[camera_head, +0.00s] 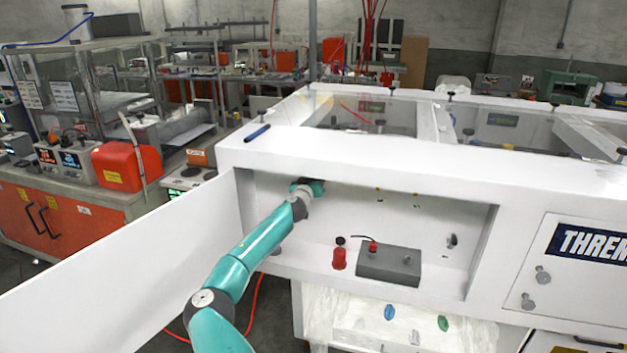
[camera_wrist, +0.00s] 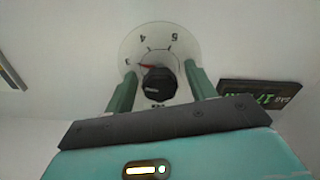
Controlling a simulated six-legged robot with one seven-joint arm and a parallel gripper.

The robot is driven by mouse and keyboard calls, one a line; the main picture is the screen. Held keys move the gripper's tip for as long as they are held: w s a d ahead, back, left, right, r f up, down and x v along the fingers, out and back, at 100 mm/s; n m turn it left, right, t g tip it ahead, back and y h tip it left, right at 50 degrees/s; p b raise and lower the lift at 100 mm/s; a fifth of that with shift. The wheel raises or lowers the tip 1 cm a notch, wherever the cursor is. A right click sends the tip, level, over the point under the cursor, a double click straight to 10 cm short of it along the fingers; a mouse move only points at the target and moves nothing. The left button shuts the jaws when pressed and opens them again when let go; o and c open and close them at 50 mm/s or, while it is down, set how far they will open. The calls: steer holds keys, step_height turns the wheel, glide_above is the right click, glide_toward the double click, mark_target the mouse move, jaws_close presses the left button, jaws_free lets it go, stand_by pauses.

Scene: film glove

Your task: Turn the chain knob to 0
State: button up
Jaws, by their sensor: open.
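The chain knob (camera_wrist: 159,84) is a black round knob in the wrist view. It sits on a pale round dial (camera_wrist: 133,45) whose visible numbers are 3, 4 and 5, and a red mark lies by the 3. My gripper (camera_wrist: 158,74) is open, with one green finger on each side of the knob. I cannot tell whether the fingers touch it. In the head view my gripper (camera_head: 310,187) is at the upper left of the white machine's recess, and the knob is hidden behind my arm's end.
A small display (camera_wrist: 257,96) is right of the dial. In the recess below my arm are a grey box (camera_head: 389,266) and a red cylinder (camera_head: 339,258). A white door panel (camera_head: 120,270) stands open on the left. A blue pen-like object (camera_head: 257,132) lies on the top edge.

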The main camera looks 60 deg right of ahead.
steer(key=c, duration=1)
steer(key=shift+o, duration=0.2)
steer(key=shift+n, duration=0.3)
steer(key=n, duration=1.9)
steer(key=shift+n, duration=0.3)
